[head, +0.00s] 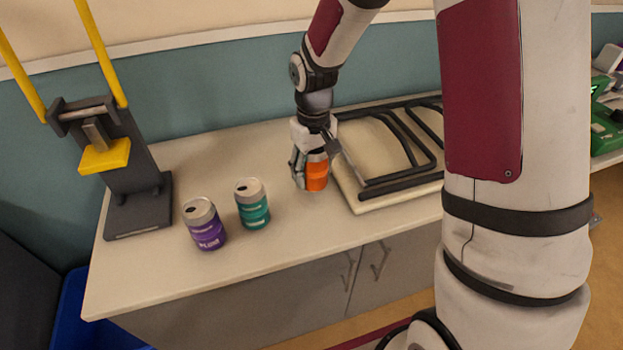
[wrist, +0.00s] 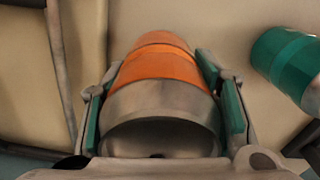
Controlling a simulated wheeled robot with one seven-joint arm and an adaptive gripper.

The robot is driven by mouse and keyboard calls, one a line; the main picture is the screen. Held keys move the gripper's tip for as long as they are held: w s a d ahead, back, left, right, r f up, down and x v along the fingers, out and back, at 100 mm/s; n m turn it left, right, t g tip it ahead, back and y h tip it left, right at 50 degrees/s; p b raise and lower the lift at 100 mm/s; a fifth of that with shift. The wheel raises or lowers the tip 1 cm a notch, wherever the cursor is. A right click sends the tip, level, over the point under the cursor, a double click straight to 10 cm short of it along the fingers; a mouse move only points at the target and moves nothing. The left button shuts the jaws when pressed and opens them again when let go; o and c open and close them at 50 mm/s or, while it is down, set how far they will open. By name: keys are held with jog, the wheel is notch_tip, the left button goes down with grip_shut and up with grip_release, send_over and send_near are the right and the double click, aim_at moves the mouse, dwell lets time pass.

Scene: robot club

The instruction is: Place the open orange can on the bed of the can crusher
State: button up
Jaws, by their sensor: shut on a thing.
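The orange can (head: 317,174) stands on or just above the counter, right of the other cans; I cannot tell whether its base touches. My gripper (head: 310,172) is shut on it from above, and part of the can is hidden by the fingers. In the wrist view the orange can (wrist: 160,75) sits between the two green-padded fingers, its silver end nearest the camera. The can crusher (head: 125,165), dark grey with a yellow press block and yellow handle bars, stands at the counter's left end. Its bed (head: 138,213) is bare.
A purple can (head: 205,226) and a teal can (head: 252,205) stand between the crusher and my gripper. A cream board with black bars (head: 385,190) lies right of my gripper. The counter (head: 300,228) is clear in front. A blue bin (head: 72,315) stands below its left end.

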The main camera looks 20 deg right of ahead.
aim_at(311, 179)
jog(key=shift+w+a, duration=0.15)
jog(key=shift+w, duration=0.05)
jog(key=shift+f+b, duration=0.3)
jog(key=shift+f, duration=1.5)
jog(key=shift+f, duration=0.1)
jog(key=o, duration=0.8)
